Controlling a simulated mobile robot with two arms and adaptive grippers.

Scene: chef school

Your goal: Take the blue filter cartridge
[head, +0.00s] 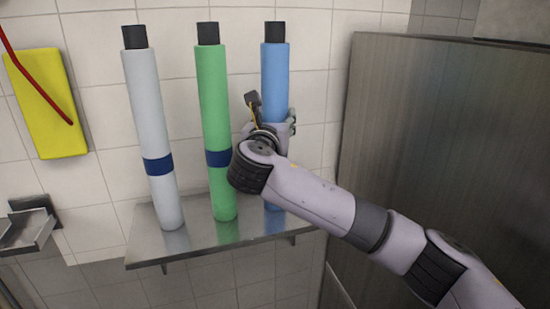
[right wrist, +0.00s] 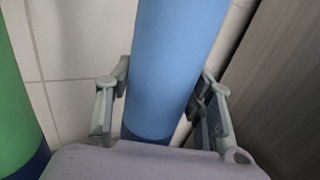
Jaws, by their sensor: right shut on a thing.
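The blue filter cartridge (head: 274,75) stands upright at the right end of a metal shelf, with a black cap on top. My right gripper (head: 290,122) is shut on its middle, and my wrist hides part of it in the head view. In the right wrist view, the blue cartridge (right wrist: 172,65) lies between the two fingers of my right gripper (right wrist: 162,100), one on each side. Its lower end seems to rest on the shelf, but my arm partly covers it. My left gripper is not in view.
A green cartridge (head: 213,110) and a white cartridge (head: 150,115) stand to the left on the metal shelf (head: 190,242). A large metal cabinet (head: 440,130) is close on the right. A yellow cloth or board (head: 45,105) hangs at the left on the tiled wall.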

